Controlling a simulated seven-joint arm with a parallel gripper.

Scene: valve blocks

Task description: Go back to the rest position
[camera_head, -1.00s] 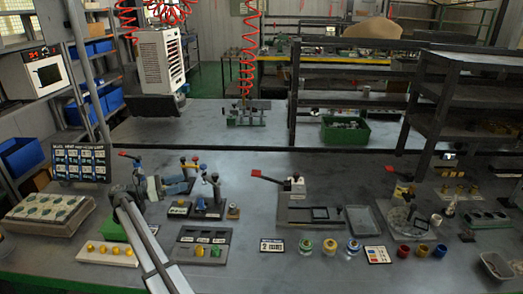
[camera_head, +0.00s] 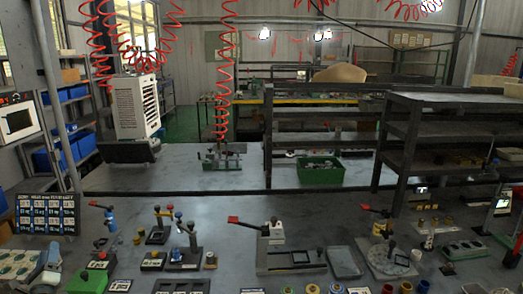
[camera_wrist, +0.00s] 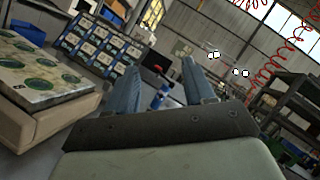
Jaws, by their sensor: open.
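My gripper (camera_wrist: 158,68) shows in the wrist view with two blue-grey fingers apart and nothing between them. It points over the workbench toward the back of the room. In the head view a grey-blue piece at the lower left edge may be part of my gripper, but I cannot tell for sure. The sign board with several labelled cards (camera_head: 47,213) stands at the left of the bench and also shows in the wrist view (camera_wrist: 102,45). The tray with green round parts (camera_wrist: 50,68) lies left of my gripper.
A red-handled lever fixture (camera_head: 270,232) stands mid-bench, with a second fixture (camera_head: 385,255) to the right. Blue-knobbed clamps (camera_head: 175,240) stand left of centre. A green crate (camera_head: 320,171) sits on the rear table. A dark shelf rack (camera_head: 440,130) rises at the right.

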